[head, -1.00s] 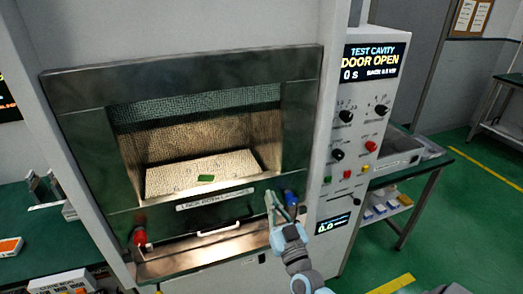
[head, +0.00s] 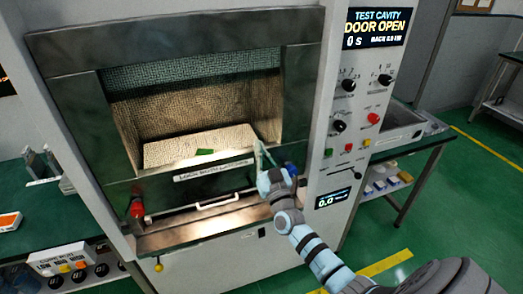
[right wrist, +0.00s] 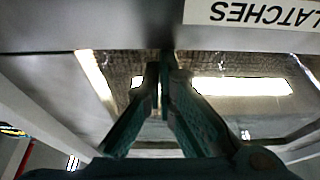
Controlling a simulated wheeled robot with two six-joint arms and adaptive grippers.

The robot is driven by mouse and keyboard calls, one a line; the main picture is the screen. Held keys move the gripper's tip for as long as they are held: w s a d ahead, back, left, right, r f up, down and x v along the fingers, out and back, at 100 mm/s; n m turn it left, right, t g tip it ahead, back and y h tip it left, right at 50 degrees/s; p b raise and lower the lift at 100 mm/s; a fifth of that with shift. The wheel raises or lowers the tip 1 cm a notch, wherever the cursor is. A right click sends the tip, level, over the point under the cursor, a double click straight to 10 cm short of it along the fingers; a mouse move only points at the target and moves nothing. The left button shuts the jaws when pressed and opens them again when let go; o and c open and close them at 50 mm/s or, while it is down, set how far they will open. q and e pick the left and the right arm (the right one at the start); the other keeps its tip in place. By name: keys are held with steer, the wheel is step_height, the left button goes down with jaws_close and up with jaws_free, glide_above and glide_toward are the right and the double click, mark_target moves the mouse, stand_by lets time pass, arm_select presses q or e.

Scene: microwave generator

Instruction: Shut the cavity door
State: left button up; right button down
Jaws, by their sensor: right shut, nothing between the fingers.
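The test cavity (head: 190,110) stands open, and its display reads DOOR OPEN. A green piece (head: 204,152) lies on its pale floor. Below the opening is a dark front strip with a label (head: 214,170), a white bar handle (head: 217,201), and a red latch (head: 137,207) at left. A bright metal ledge (head: 200,230) juts out below; I cannot tell which part is the door panel. My right gripper (head: 262,150) is shut and empty at the opening's lower right, hiding most of the blue latch. In the right wrist view its closed fingers (right wrist: 166,72) are near the label.
The control panel (head: 360,110) with knobs and buttons stands right of the cavity. A green side table (head: 415,135) with a tray is beyond it. At left, a green bench (head: 40,230) holds an orange-topped box (head: 8,221) and metal brackets.

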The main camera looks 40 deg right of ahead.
steer(key=shift+r, duration=0.1)
step_height(320, 180, down, 16)
steer(key=b, duration=1.2)
steer(key=shift+s+r, duration=0.15)
steer(key=shift+r, duration=0.1)
steer(key=shift+a, duration=0.1)
